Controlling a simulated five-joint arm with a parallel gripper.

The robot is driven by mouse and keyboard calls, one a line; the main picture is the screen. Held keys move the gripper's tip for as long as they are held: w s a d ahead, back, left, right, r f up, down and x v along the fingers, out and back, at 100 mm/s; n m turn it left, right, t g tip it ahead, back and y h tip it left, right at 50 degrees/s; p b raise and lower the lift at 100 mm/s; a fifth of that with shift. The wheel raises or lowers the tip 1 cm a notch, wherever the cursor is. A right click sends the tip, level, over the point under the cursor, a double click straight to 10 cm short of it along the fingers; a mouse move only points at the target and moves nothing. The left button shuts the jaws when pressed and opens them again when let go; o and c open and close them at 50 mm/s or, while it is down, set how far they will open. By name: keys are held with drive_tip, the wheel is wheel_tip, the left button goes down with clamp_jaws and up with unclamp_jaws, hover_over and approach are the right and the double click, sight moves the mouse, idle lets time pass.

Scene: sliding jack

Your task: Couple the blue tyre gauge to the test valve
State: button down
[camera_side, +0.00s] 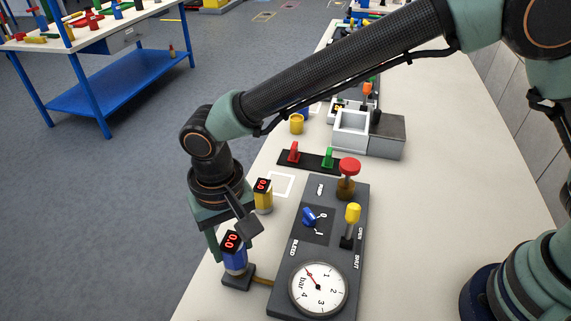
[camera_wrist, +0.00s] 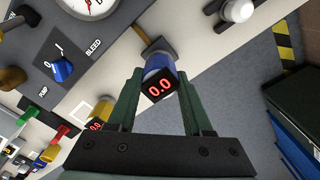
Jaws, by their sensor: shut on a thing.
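The blue tyre gauge (camera_side: 236,262) has a blue body and a dark head with a red 0.0 display. It stands roughly upright directly over the test valve (camera_side: 238,281), a small dark block joined to the panel by a brass pipe. In the wrist view the gauge (camera_wrist: 161,80) is between my fingers, with the valve block (camera_wrist: 156,47) just beyond its lower end. My gripper (camera_side: 232,245) is shut on the gauge; its fingers also show in the wrist view (camera_wrist: 159,90). The gauge's lower end meets the block closely, but I cannot tell whether they are coupled.
A grey panel (camera_side: 280,294) holds a white bar dial (camera_side: 318,289), a blue knob (camera_side: 309,217), a yellow lever (camera_side: 351,218) and a red-topped knob (camera_side: 348,170). A yellow gauge (camera_side: 263,197) stands behind my gripper. The bench's left edge is close to the valve.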

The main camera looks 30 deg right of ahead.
sight(232, 243)
drive_tip(key=shift+f, duration=1.15)
drive_tip(key=shift+c, duration=1.2)
unclamp_jaws()
wheel_tip(232, 243, up, 12)
drive_tip(key=shift+r, duration=0.1)
